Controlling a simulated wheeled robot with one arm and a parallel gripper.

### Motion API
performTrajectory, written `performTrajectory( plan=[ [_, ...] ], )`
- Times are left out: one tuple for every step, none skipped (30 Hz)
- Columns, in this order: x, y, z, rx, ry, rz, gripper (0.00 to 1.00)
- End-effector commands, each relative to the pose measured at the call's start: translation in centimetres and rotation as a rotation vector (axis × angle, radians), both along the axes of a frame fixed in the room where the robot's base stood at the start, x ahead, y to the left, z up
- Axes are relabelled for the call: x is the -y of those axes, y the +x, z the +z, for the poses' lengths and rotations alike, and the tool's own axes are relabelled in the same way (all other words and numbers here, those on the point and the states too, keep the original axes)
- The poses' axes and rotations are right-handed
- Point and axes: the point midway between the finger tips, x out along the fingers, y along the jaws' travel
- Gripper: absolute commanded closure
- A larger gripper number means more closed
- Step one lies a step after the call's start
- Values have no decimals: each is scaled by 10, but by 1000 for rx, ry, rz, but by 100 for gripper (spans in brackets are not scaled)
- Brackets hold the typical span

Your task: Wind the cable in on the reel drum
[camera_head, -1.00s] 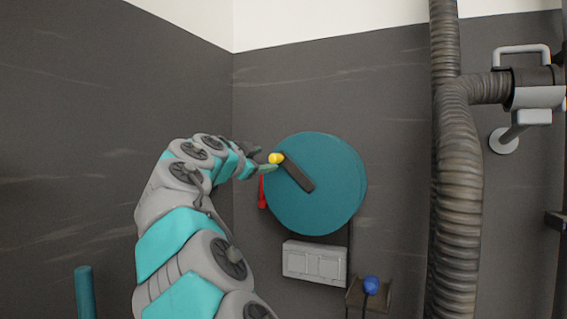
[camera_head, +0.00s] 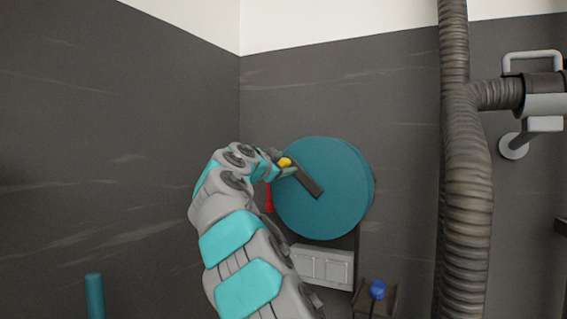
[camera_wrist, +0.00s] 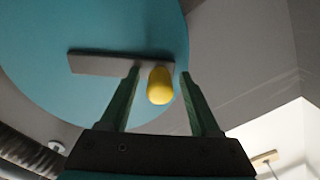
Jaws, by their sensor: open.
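The teal reel drum (camera_head: 335,195) is on the dark wall, with a dark crank arm (camera_head: 308,183) across its face. A yellow knob (camera_head: 284,162) sits at the crank's upper left end. My gripper (camera_head: 280,168) is at the knob. In the wrist view the drum (camera_wrist: 80,95) fills the upper left and the crank (camera_wrist: 100,64) lies across it. There the yellow knob (camera_wrist: 160,86) stands between the two green fingers of my gripper (camera_wrist: 161,78), with a gap on both sides. The fingers are apart. A cable runs down below the drum to a blue ball (camera_head: 377,289).
A grey box (camera_head: 322,266) is on the wall below the drum. A red handle (camera_head: 268,198) is at the drum's left edge. A thick ribbed hose (camera_head: 467,190) runs down the wall at right. A teal post (camera_head: 95,295) stands at lower left.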

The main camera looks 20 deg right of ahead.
Motion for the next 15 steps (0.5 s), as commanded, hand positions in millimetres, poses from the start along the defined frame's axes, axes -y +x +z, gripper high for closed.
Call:
performTrajectory(
  plan=[
    [0,0,0,0,0,0,37],
    [0,0,0,0,0,0,37],
    [0,0,0,0,0,0,37],
    [0,0,0,0,0,0,37],
    [0,0,0,0,0,0,38],
    [0,0,0,0,0,0,42],
    [0,0,0,0,0,0,46],
    [0,0,0,0,0,0,49],
    [0,0,0,0,0,0,54],
    [0,0,0,0,0,0,57],
    [0,0,0,0,0,0,60],
    [0,0,0,0,0,0,65],
    [0,0,0,0,0,0,68],
    [0,0,0,0,0,0,72],
    [0,0,0,0,0,0,76]
  ],
)
